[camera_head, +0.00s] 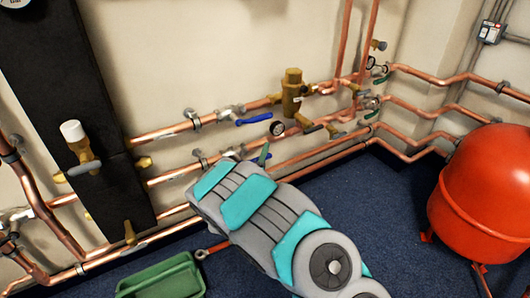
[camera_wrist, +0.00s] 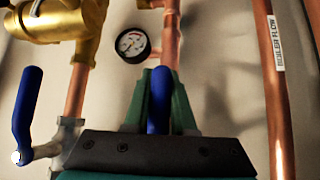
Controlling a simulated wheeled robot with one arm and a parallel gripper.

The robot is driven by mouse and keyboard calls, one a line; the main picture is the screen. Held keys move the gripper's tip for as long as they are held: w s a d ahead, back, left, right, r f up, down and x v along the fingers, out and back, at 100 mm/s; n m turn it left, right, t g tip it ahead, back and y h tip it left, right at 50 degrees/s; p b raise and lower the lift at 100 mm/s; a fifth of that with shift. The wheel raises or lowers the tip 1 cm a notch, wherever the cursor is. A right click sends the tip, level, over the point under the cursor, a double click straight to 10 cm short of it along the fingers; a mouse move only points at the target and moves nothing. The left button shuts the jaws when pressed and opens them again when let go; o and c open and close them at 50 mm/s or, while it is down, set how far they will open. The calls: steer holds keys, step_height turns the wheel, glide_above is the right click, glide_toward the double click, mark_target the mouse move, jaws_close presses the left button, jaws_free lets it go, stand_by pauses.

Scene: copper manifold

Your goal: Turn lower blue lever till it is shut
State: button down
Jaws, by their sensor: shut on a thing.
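The lower blue lever (camera_wrist: 158,100) is between the two green fingers of my gripper (camera_wrist: 158,112) in the wrist view. My gripper is shut on it. The lever looks roughly in line with the copper pipe (camera_wrist: 170,38) behind it; its valve body is hidden by my gripper.
A pressure gauge (camera_wrist: 131,43) sits just beyond the fingers. A brass valve (camera_head: 292,92) stands on the upper pipe. A pipe labelled boiler flow (camera_wrist: 274,60) runs at the right. A red tank (camera_head: 480,190) and a green crate (camera_head: 162,278) stand on the blue floor.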

steer(key=shift+f, duration=0.1)
steer(key=s+a+f+m+g+y+b, duration=0.4)
steer(key=a+f+m+g+y, duration=0.3)
steer(key=g, duration=0.4)
step_height(320, 180, down, 2)
steer(key=s+a+m, duration=0.1)
steer(key=m, duration=0.1)
steer(key=shift+f+m+y+b, duration=0.25)
steer(key=shift+m+y+b, duration=0.15)
stand_by(0.5)
steer(key=shift+s, duration=0.1)
steer(key=c, duration=0.8)
jaws_free()
steer(key=shift+a, duration=0.15)
steer(key=shift+o, duration=0.2)
